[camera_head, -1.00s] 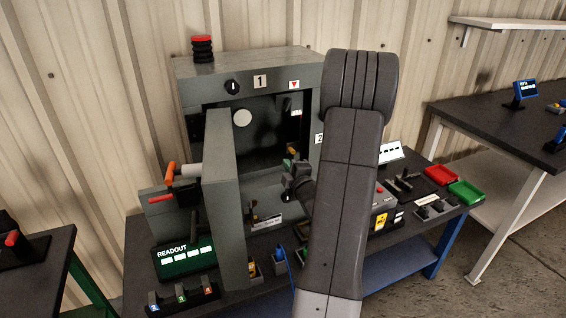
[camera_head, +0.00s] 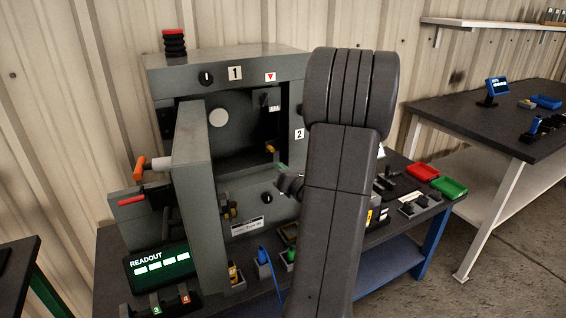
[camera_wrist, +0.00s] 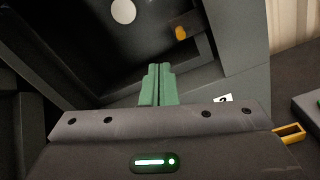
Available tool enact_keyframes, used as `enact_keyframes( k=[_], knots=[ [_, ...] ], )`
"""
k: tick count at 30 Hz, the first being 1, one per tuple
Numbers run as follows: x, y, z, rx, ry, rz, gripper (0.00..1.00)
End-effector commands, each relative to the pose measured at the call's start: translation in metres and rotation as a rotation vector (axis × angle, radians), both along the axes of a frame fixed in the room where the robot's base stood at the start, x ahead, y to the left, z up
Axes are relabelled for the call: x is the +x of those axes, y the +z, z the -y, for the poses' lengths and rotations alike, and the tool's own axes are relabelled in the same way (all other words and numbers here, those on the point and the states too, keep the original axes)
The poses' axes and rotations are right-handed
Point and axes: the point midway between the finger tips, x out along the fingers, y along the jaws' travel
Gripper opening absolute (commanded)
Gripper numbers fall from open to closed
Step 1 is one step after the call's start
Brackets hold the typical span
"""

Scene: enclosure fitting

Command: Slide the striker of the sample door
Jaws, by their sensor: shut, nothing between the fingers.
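The grey enclosure (camera_head: 230,65) stands on the bench with its front open. Its thick door (camera_head: 200,200) is swung out to the left and carries an orange handle (camera_head: 150,167). A small orange-tipped piece (camera_head: 270,148), perhaps the striker, sits at the right inner side of the opening. It also shows at the upper right in the wrist view (camera_wrist: 181,33). My gripper (camera_head: 282,166) is at the lower right of the opening, mostly hidden behind my arm. In the wrist view its green fingers (camera_wrist: 158,72) are together and empty, apart from the orange-tipped piece.
A readout panel (camera_head: 160,264) stands in front, left of the door's lower end. Red (camera_head: 421,172) and green (camera_head: 449,187) trays lie on the bench at right. Small bins, one holding a blue item (camera_head: 264,257), stand below the enclosure. My arm hides part of the bench.

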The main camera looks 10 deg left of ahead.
Motion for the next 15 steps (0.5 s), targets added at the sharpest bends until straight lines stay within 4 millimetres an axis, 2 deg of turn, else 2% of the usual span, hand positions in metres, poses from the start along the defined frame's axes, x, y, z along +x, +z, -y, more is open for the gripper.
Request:
enact_keyframes(
  k=[1, 15],
  knots=[
    [0.003, -0.006, 0.003, -0.104, 0.006, 0.078, 0.00],
    [0.021, -0.008, 0.032, -1.131, 0.054, 0.828, 0.00]
  ],
)
